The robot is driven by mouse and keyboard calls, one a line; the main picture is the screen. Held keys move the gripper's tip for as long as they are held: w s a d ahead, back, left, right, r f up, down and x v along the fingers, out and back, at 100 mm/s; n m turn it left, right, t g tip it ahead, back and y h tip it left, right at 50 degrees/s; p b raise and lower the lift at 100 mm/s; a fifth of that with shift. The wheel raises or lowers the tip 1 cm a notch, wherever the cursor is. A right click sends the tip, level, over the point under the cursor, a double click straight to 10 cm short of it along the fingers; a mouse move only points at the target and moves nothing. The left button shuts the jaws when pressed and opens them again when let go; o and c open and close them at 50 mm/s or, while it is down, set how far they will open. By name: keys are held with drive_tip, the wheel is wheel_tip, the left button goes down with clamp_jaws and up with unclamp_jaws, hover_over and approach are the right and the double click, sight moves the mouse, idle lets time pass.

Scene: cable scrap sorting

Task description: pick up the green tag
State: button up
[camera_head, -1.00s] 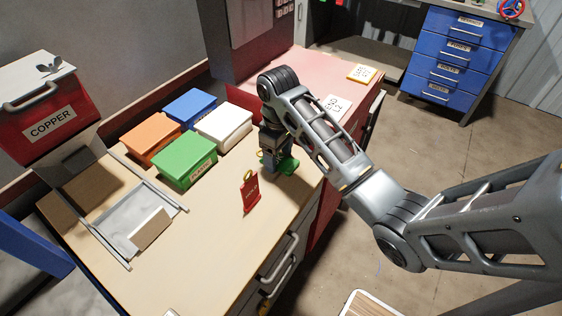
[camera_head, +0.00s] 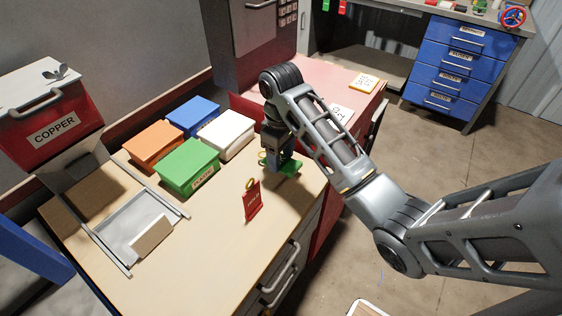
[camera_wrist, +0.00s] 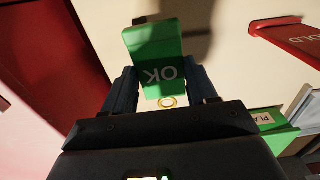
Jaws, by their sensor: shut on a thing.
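The green tag (camera_wrist: 152,48), marked "OK", is held between the two fingers of my gripper (camera_wrist: 163,88) in the wrist view. Its brass-coloured ring (camera_wrist: 168,102) lies on the palm side. In the head view my gripper (camera_head: 279,158) points down over the front right of the wooden bench top. The green tag (camera_head: 289,168) shows at the fingertips, partly hidden by the gripper. I cannot tell whether it touches the bench.
A red tag (camera_head: 252,203) stands just left of my gripper and shows in the wrist view (camera_wrist: 292,40). Green (camera_head: 187,168), white (camera_head: 226,135), orange (camera_head: 152,147) and blue (camera_head: 192,115) boxes stand behind. A grey tray (camera_head: 128,225) lies at left. The front bench top is clear.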

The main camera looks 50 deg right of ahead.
sight(281, 162)
wheel_tip(281, 162, up, 6)
drive_tip(key=p, duration=0.4)
drive_tip(key=shift+f, duration=0.15)
drive_tip(key=shift+w+d, duration=0.1)
drive_tip(key=shift+w, duration=0.15)
drive_tip(key=shift+w+r, duration=0.15)
drive_tip(key=shift+r, duration=0.65)
drive_tip(key=shift+s, duration=0.2)
drive_tip(key=shift+s, duration=0.2)
